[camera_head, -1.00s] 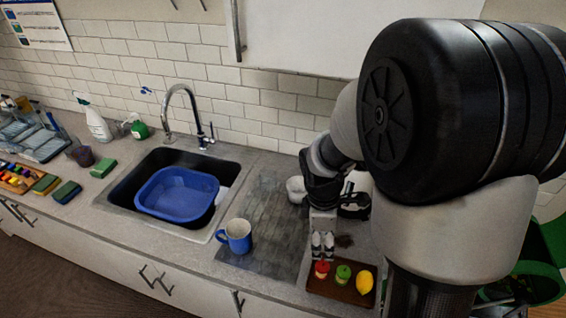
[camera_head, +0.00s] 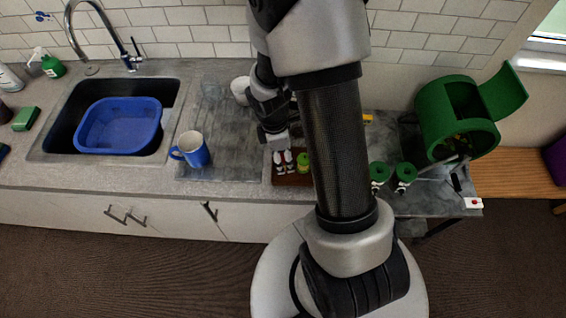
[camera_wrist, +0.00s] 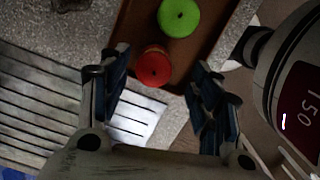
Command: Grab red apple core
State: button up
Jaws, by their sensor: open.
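The red apple core (camera_wrist: 153,66) stands on the brown tray (camera_wrist: 130,27), near the tray's edge in the wrist view. My open gripper (camera_wrist: 156,74) points down at it, with one finger on each side in the picture; I cannot tell how far above it the fingertips are. In the head view my gripper (camera_head: 283,158) is over the left part of the tray (camera_head: 290,180) and mostly hides the red core. A green apple core (camera_wrist: 179,17) stands beside the red one and also shows in the head view (camera_head: 304,161).
A blue and white mug (camera_head: 195,150) stands on the drainboard to the left. The sink holds a blue basin (camera_head: 120,125). A green drum-like container (camera_head: 455,115) and two green-topped items (camera_head: 404,173) are to the right. My arm hides part of the counter.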

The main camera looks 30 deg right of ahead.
aim_at(282, 158)
jog(key=f, duration=0.1)
jog(key=f+b, duration=0.1)
jog(key=f, duration=0.1)
jog(key=f+b, duration=0.1)
jog(key=f, duration=0.1)
jog(key=shift+w+d, duration=0.2)
jog(key=shift+w, duration=0.1)
jog(key=shift+r, duration=0.1)
jog(key=shift+c, duration=0.2)
jog(key=c, duration=1)
